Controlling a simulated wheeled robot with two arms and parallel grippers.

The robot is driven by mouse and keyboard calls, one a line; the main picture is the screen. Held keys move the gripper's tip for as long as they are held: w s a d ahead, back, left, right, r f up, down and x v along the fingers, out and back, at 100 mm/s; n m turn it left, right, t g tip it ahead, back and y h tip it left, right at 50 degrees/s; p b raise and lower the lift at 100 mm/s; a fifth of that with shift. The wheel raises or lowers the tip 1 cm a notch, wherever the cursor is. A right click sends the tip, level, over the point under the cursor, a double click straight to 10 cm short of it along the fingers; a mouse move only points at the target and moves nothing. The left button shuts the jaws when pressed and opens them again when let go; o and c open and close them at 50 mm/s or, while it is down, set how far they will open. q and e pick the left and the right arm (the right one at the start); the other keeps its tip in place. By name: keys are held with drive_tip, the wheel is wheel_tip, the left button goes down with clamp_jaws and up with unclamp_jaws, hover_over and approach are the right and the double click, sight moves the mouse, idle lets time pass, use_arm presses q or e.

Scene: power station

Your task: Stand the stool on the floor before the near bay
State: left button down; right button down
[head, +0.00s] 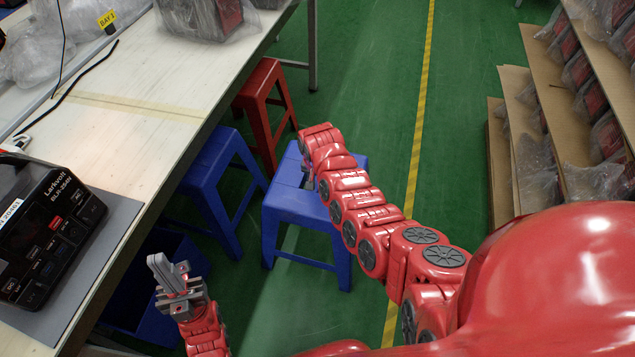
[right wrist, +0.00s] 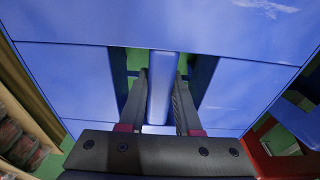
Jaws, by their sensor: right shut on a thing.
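A blue plastic stool (head: 290,205) is upright in the aisle beside the workbench, in the middle of the head view. My right arm reaches over its seat, and the right gripper is mostly hidden there by the wrist. In the right wrist view the right gripper (right wrist: 161,100) is shut on the narrow bar between two slots in the stool's seat (right wrist: 75,75). I cannot tell whether its feet touch the floor.
A second blue stool (head: 212,185) and a red stool (head: 262,105) stand by the workbench (head: 125,120). A black device (head: 45,235) sits on a grey mat on the bench. Shelves with bagged parts (head: 565,90) line the right. Green floor (head: 370,85) is clear beyond.

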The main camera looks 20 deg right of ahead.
drive_tip(key=c, duration=1.1)
unclamp_jaws()
drive_tip(key=shift+f, duration=0.1)
drive_tip(key=o, duration=0.5)
